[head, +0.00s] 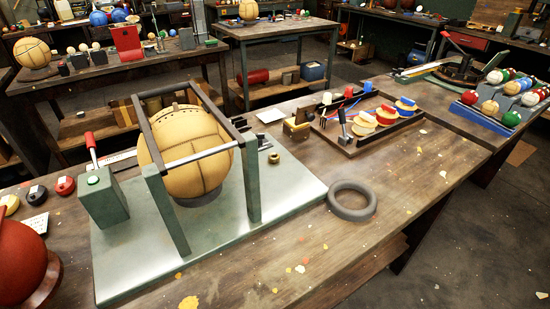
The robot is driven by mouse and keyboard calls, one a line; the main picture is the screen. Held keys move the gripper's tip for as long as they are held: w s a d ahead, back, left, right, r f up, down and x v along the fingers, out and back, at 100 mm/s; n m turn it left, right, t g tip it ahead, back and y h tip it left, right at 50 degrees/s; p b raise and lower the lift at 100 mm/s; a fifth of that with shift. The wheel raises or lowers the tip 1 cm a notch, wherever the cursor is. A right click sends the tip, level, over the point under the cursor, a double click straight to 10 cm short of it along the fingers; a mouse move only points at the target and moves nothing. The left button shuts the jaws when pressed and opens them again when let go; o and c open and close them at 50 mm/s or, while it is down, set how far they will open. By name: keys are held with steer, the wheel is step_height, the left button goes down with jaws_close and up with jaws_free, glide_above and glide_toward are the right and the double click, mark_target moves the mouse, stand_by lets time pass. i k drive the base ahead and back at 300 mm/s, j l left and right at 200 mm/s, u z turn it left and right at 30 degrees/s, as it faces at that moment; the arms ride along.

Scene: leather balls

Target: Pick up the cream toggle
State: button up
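A small cream piece (327,98) stands at the back left of a shallow dark wooden tray (352,152) on the workbench. It looks like the cream toggle, but it is too small for me to tell its exact shape. A similar red piece (348,92) and a blue piece (368,88) are to its right. Nothing is seen touching the cream piece from above. My gripper is not in view.
A green press frame (165,210) holding a large tan ball (188,150) stands left of the tray. A grey ring (352,200) lies in front. The bench's front right is mostly clear.

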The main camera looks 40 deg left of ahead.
mark_target(328, 99)
steer(key=u, duration=0.55)
steer(key=i+l+u, duration=0.5)
steer(key=u, duration=0.25)
steer(key=i+l+u, duration=0.15)
steer(key=l+u, duration=0.2)
